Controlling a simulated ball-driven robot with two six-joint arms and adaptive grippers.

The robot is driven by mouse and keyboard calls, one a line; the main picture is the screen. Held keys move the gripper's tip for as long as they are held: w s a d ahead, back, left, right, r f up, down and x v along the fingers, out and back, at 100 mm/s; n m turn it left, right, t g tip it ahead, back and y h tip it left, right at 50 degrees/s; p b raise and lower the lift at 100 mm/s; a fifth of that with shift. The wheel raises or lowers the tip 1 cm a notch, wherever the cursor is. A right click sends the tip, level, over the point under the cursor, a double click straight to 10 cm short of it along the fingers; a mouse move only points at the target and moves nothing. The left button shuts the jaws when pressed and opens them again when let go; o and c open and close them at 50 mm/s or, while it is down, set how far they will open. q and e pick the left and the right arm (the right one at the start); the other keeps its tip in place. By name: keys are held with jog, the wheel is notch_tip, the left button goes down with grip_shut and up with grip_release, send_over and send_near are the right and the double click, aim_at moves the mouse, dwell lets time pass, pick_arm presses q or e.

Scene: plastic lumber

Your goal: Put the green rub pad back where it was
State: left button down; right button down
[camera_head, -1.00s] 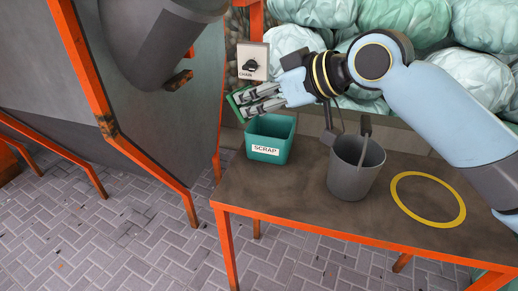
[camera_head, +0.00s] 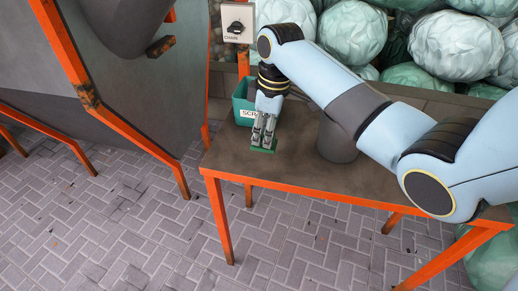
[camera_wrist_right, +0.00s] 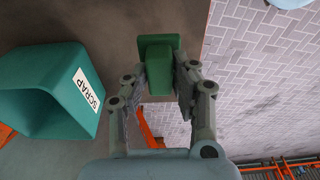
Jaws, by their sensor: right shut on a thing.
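The green rub pad (camera_head: 262,150) is in my right gripper (camera_head: 264,139), low over the front left part of the table, in front of the scrap bin. I cannot tell whether the pad touches the tabletop. In the right wrist view the pad (camera_wrist_right: 159,62) shows as a green block with a wider plate at its far end. The fingers of my right gripper (camera_wrist_right: 160,90) are shut on its two sides. My left gripper is not in view.
The teal scrap bin (camera_head: 241,108) stands behind my right gripper and shows in the right wrist view (camera_wrist_right: 60,100). A grey bucket (camera_head: 335,142) stands right, partly behind my arm. The table (camera_head: 225,155) is bare at front left. A chain switch (camera_head: 237,23) is above the bin.

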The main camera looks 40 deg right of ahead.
jog(key=shift+w+a+f, duration=0.35)
jog(key=shift+w+f, duration=0.1)
jog(key=shift+w, duration=0.2)
notch_tip(320, 180, down, 4)
jog(key=shift+b, duration=0.55)
jog(key=c, duration=1.1)
grip_release()
jog(key=shift+r, duration=0.15)
jog(key=r+p, duration=0.1)
jog(key=r, duration=0.7)
jog(key=s+d+r+p, duration=0.1)
jog(key=r, duration=0.2)
jog(key=shift+r+p, duration=0.3)
jog(key=shift+r, duration=0.1)
